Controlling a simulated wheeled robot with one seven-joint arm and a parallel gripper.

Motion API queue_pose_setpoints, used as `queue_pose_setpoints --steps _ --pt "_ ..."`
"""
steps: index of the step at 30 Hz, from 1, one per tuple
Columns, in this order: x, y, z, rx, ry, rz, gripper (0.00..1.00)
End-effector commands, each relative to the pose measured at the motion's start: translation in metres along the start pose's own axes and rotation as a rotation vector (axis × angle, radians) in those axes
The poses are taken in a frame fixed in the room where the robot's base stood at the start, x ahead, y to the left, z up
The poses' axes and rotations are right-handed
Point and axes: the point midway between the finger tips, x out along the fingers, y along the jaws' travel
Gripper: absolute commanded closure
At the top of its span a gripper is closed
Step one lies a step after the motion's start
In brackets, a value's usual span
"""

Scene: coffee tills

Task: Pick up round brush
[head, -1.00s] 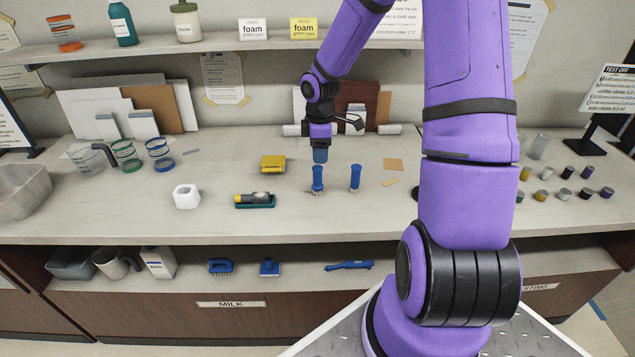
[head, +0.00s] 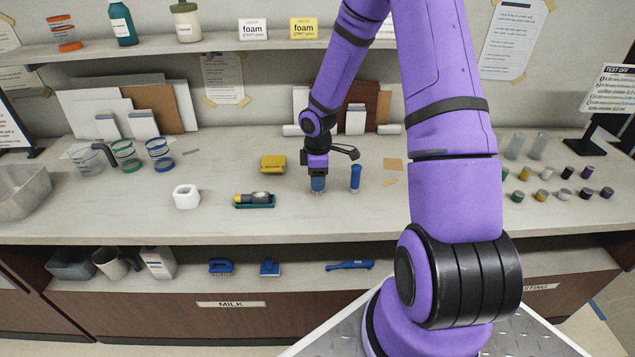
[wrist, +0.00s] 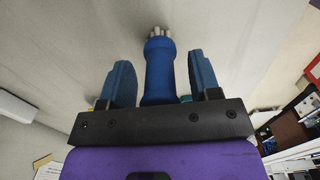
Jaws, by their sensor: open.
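In the wrist view my gripper (wrist: 160,85) is open, with one blue finger on each side of the handle and a gap on both sides.
A yellow sponge-like block (head: 273,163) lies just left of my gripper. A teal tray (head: 255,201) with a yellow and dark item and a white square cup (head: 187,196) stand further left. Small tan pieces (head: 393,164) lie to the right. The counter front is clear.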

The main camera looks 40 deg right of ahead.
Motion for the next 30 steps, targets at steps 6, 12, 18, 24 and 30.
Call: queue_pose_setpoints --steps 6,12,18,24,30 --pt "0.0 0.0 0.0 0.0 0.0 0.0 0.77" --pt "0.0 0.0 0.0 0.0 0.0 0.0 0.97" --pt "-0.001 0.0 0.0 -0.001 0.0 0.0 0.97" --pt "-0.013 0.001 -0.001 -0.001 0.001 0.003 0.97" --pt "-0.039 0.0 0.001 0.002 0.0 0.003 0.97"
